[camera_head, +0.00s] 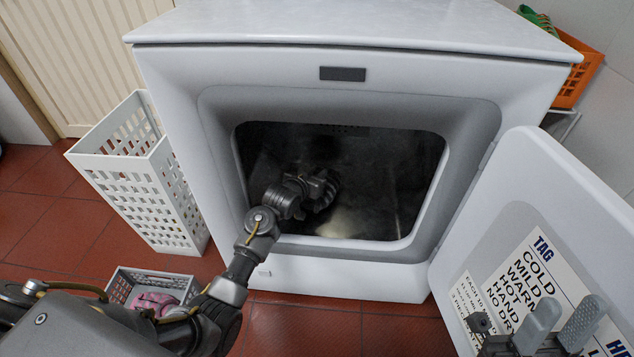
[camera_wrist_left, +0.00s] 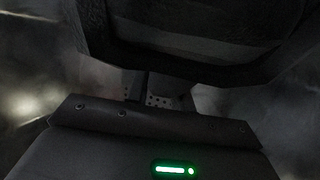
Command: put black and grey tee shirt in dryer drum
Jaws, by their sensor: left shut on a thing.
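The dryer drum (camera_head: 385,175) is a dark opening in the white dryer, with its door swung open to the right. My left arm reaches through the opening, and my left gripper (camera_head: 322,188) is inside the drum. The left gripper is shut on the black and grey tee shirt, whose dark, grey-banded cloth (camera_wrist_left: 190,35) fills the top of the left wrist view. In the head view the shirt is hard to tell from the dark gripper. My right gripper (camera_head: 568,320) is open and empty in front of the door at lower right.
The open dryer door (camera_head: 515,235) stands at the right. A white perforated hamper (camera_head: 150,190) stands left of the dryer. A small grey basket (camera_head: 122,285) with pink cloth sits on the red tiles near my left arm. An orange basket (camera_head: 575,75) is behind at right.

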